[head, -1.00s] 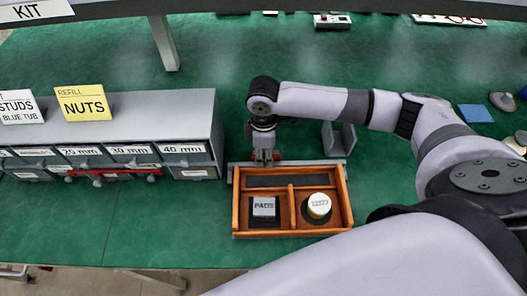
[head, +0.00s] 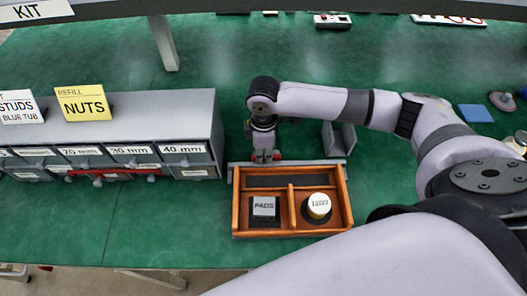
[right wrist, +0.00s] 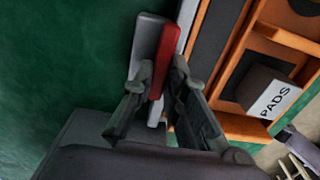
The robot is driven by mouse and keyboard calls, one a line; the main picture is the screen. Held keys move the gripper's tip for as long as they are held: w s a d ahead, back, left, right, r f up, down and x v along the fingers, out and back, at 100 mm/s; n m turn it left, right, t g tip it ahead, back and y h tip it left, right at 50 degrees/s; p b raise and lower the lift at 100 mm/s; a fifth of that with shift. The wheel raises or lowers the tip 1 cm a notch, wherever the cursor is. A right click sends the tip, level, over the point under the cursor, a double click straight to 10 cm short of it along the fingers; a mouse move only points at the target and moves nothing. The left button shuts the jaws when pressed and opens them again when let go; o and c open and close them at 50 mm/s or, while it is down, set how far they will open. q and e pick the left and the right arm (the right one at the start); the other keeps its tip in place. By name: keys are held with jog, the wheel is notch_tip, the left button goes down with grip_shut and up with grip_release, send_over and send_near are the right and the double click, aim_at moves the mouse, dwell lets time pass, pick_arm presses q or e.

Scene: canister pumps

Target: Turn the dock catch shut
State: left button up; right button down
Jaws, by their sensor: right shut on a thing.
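The dock catch is a small red lever (head: 277,155) at the grey rail (head: 330,162) along the far side of the wooden tray (head: 345,215), near its left end. My right gripper (head: 265,156) points down over it. In the right wrist view, the two fingers of my right gripper (right wrist: 160,78) are closed on the red lever (right wrist: 167,52). There the lever lies roughly along the line of the tray's side. Its lower end is partly hidden by the fingers. My left gripper is not in view.
The tray holds a PADS block (head: 264,206) and a white-topped round canister (head: 318,205). A grey drawer cabinet (head: 200,120) stands close on the left. A grey bracket (head: 340,137) stands behind the rail. The green bench behind the arm is mostly clear.

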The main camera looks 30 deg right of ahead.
jog(key=shift+s+r+n+p, duration=0.1)
jog(key=shift+r+n+p, duration=0.05)
jog(key=shift+n+p, duration=0.75)
jog(key=shift+s+r+n+p, duration=0.15)
jog(key=shift+n+p, duration=0.55)
jog(key=shift+p, duration=0.35)
jog(key=n+p, duration=0.3)
jog(key=n, duration=0.1)
jog(key=shift+f, duration=0.1)
jog(key=n+p, duration=0.2)
jog(key=n, duration=0.3)
jog(key=shift+s, duration=0.15)
jog(key=n+p, duration=0.1)
jog(key=n, duration=0.1)
jog(key=shift+f+n, duration=0.1)
jog(key=shift+n, duration=0.2)
jog(key=shift+s+d+n, duration=0.1)
jog(key=shift+d+n, duration=0.05)
jog(key=shift+n, duration=1.25)
jog(key=c, duration=1.6)
grip_release()
